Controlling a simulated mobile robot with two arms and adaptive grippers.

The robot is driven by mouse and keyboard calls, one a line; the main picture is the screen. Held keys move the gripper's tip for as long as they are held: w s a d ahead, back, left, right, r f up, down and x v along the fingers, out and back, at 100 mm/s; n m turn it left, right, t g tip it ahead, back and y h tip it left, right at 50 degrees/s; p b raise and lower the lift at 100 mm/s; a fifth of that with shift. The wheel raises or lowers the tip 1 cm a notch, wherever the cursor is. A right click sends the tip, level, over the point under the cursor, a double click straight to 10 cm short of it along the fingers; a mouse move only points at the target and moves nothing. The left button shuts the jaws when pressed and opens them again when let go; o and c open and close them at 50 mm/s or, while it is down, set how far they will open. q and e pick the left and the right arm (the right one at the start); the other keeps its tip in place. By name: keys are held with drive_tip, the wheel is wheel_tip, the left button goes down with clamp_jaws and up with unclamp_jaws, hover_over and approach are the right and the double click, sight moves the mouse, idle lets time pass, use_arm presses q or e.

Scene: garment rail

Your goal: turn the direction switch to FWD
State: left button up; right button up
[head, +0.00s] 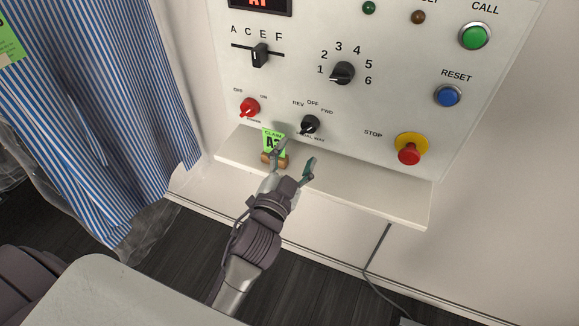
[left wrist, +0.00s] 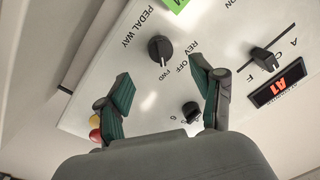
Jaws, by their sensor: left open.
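The direction switch (head: 310,124) is a black rotary knob on the white control panel, with REV, OFF and FWD printed above it. The switch also shows in the left wrist view (left wrist: 160,48), beyond and between the fingers. I cannot tell clearly which label its pointer faces. My left gripper (head: 294,156) is open and empty, just below and in front of the switch, apart from it. Its two green-padded fingers show in the left wrist view (left wrist: 160,70). My right gripper is not in view.
A red power knob (head: 249,107) sits left of the switch, a numbered knob (head: 342,73) above, a stop button (head: 410,150) right. A shelf (head: 400,198) juts out below, carrying a green claim tag (head: 272,139). Striped garments (head: 90,100) hang at left.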

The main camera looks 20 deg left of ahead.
use_arm(q)
drive_tip(key=shift+s+f, duration=0.1)
drive_tip(key=shift+s, duration=1.9)
